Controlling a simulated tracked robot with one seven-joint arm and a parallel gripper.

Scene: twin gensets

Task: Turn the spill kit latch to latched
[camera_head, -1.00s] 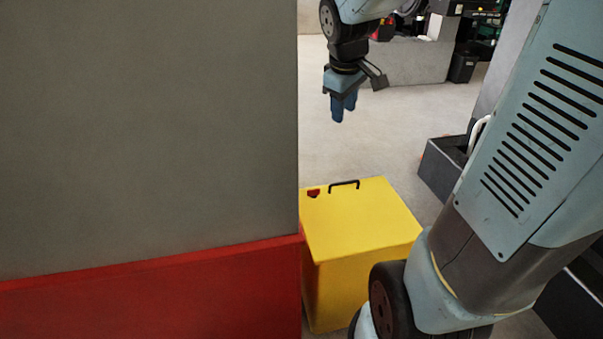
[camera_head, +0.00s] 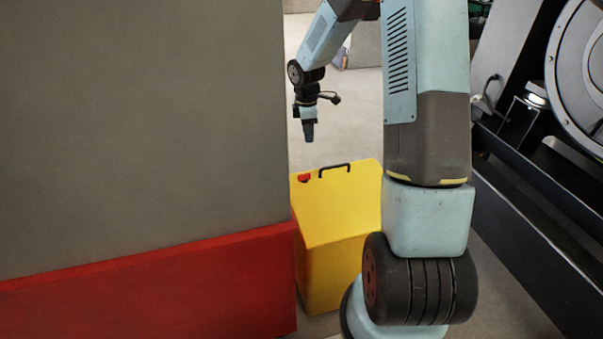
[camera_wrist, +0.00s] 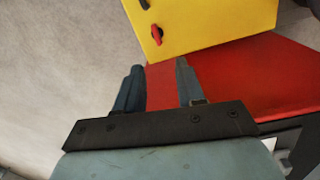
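The spill kit is a yellow box (camera_head: 340,215) on the floor beside the red base; it also shows at the top of the wrist view (camera_wrist: 205,22). Its red latch (camera_head: 304,178) sits at the top left corner in the head view. In the wrist view the red latch (camera_wrist: 157,35) is small, on the yellow face near its edge. My gripper (camera_head: 309,138) hangs fingers down above the box, apart from the latch. In the wrist view my gripper (camera_wrist: 158,72) has its two fingers spread with a gap between them, and nothing is held.
A black handle (camera_head: 334,169) is on the box beside the latch. A tall grey panel with a red base (camera_head: 150,290) stands close on the left. Black machinery rails (camera_head: 530,225) lie to the right. Pale floor is open behind the box.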

